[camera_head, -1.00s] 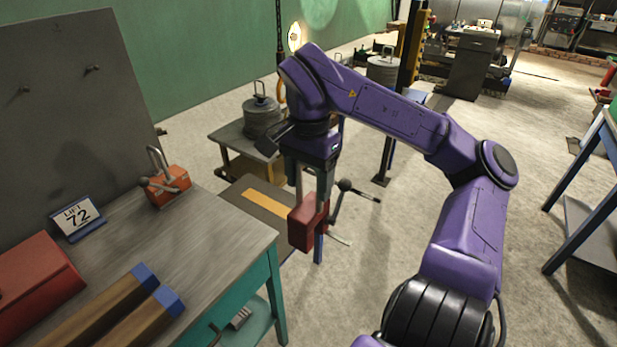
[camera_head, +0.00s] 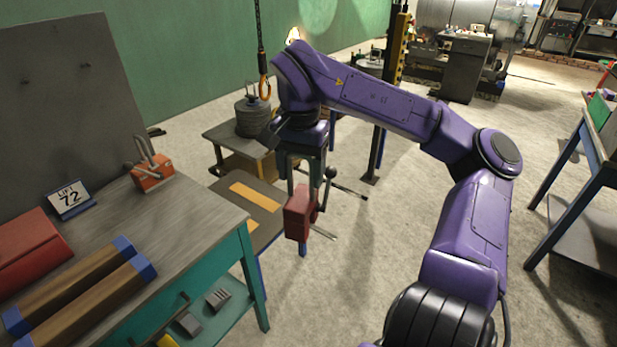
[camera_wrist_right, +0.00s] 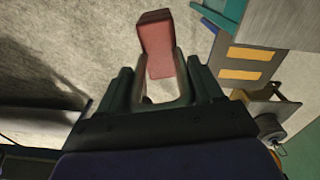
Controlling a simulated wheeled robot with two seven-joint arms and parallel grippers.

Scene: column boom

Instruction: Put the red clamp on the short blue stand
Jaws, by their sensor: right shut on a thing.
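The red clamp (camera_head: 297,212), a red block with a dark lever and round knob, hangs upright in the air from my right gripper (camera_head: 303,180). The gripper is shut on it. In the right wrist view the red clamp (camera_wrist_right: 157,45) sits between the green fingers of my right gripper (camera_wrist_right: 166,80). A low stand (camera_head: 272,205) with a dark top, two orange strips and blue legs is behind and left of the clamp; I cannot tell for sure that it is the short blue stand. The clamp is apart from it. My left gripper is not in view.
A teal workbench (camera_head: 205,233) on the left holds an orange clamp (camera_head: 152,177), a "LIFT 72" card (camera_head: 69,199) and blue-ended beams (camera_head: 75,285). A weight (camera_head: 253,118) and hanging hook (camera_head: 264,88) are behind.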

